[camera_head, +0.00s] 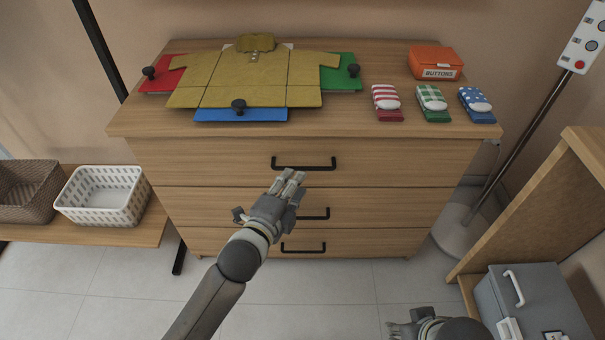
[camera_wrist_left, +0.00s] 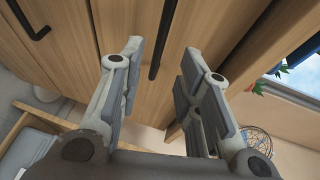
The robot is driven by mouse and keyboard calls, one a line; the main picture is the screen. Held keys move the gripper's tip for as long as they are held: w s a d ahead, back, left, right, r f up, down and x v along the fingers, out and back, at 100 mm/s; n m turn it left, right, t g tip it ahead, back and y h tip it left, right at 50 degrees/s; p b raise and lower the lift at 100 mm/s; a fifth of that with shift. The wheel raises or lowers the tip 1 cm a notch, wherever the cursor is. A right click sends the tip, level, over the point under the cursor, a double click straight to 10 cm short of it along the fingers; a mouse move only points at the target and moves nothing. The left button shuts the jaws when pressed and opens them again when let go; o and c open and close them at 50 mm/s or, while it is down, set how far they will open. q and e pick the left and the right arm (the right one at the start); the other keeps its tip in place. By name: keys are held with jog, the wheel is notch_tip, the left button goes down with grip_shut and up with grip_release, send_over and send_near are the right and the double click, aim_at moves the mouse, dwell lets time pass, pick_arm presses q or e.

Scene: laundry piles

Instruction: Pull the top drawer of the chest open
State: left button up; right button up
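The wooden chest (camera_head: 400,235) stands ahead with its drawers shut. The top drawer (camera_head: 390,160) is flush with the front, and its black bar handle (camera_head: 303,163) is near the middle. My left gripper (camera_head: 293,176) is just in front of and below this handle, fingers toward it. In the left wrist view its fingers (camera_wrist_left: 160,85) are open, with a dark handle (camera_wrist_left: 163,40) showing in the gap between them; whether they touch it I cannot tell. My right gripper (camera_head: 400,330) is low at the bottom edge, partly cut off, and its finger opening is unclear.
Baskets (camera_head: 103,195) stand on a low bench at left.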

aim_at(304, 170)
pick_arm(q)
jog(key=b+x, duration=0.1)
jog(key=x, duration=0.5)
jog(key=shift+w+f, duration=0.15)
grip_shut()
